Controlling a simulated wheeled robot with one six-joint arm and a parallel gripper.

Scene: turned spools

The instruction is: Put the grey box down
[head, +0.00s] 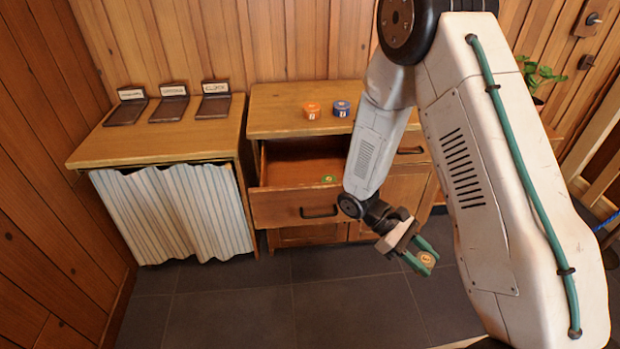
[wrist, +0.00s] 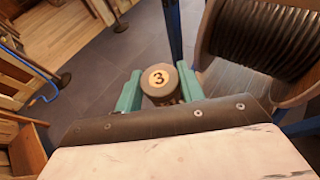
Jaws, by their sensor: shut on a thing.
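My gripper (head: 424,260) is shut on the grey box (wrist: 157,90), a small round one with a pale lid label reading 3. In the wrist view it sits between the two green fingers. In the head view only its pale round label (head: 426,258) shows clearly between the fingers, over the dark tiled floor, in front of and right of the open drawer (head: 295,206).
An orange box (head: 312,110) and a blue box (head: 341,108) stand on the cabinet top (head: 275,115). A green box (head: 328,179) lies in the open drawer. Three dark labelled trays (head: 169,108) stand on the curtained table (head: 95,148). A big ribbed spool (wrist: 262,38) is at right in the wrist view.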

